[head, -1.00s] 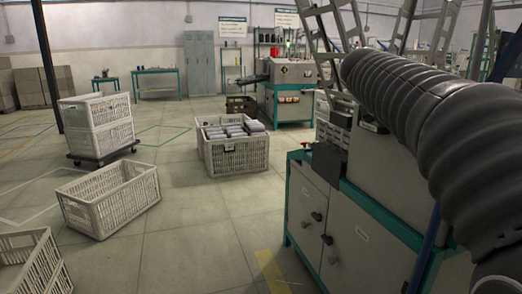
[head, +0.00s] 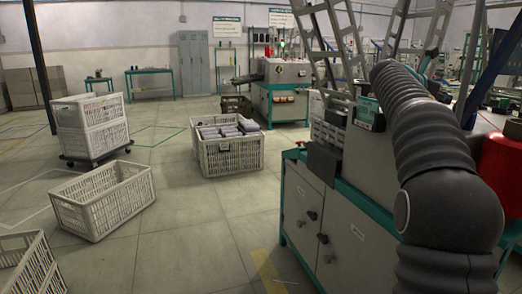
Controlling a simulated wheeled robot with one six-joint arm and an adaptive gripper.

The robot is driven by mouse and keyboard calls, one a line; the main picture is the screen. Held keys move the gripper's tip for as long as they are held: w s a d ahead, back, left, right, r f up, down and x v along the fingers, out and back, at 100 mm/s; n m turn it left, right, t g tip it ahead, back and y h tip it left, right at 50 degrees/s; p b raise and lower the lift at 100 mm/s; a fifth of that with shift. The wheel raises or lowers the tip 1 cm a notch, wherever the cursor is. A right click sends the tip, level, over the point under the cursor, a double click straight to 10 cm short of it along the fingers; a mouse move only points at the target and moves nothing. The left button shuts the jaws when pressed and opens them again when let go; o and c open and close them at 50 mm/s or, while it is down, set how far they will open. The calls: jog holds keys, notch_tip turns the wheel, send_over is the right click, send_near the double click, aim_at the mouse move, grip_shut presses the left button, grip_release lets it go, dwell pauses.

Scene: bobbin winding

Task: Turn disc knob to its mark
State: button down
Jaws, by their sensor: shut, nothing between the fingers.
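My gripper is not in view; only my dark ribbed arm sleeve shows at the right. A grey and teal machine cabinet (head: 345,250) stands at the right, beside and behind my arm. Its front has several small dark round knobs, one of them a knob (head: 323,238) low on the door. A small control panel (head: 368,113) with a greenish face sits on top of the machine. I cannot tell which part is the disc knob, and no mark is readable. My arm hides part of the machine.
A white crate of grey bobbins (head: 228,158) stands on the floor ahead. An empty white crate (head: 103,205) and stacked crates on a dolly (head: 93,125) are at the left. Another machine (head: 283,92) is behind. A red object (head: 502,165) is at the right. Floor between is clear.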

jog(key=shift+w+d+r+p, duration=0.15)
jog(key=shift+d+r+p, duration=0.15)
jog(key=shift+d+p, duration=0.35)
jog(key=shift+p+x, duration=0.55)
jog(key=shift+x, duration=0.35)
jog(key=shift+d+f+b, duration=0.1)
jog(key=shift+f+b, duration=0.2)
jog(key=shift+f, duration=0.35)
jog(key=shift+r, duration=0.1)
jog(key=shift+r+p, duration=0.3)
jog(key=shift+f+b+v, duration=0.1)
jog(key=shift+f+v, duration=0.15)
jog(key=shift+v, duration=0.75)
jog(key=shift+f+b+v, duration=0.1)
jog(key=shift+f+v, duration=0.1)
jog(key=shift+v, duration=0.8)
jog(key=shift+f+b+v, duration=0.1)
jog(key=shift+f+v, duration=0.15)
jog(key=shift+v, duration=0.75)
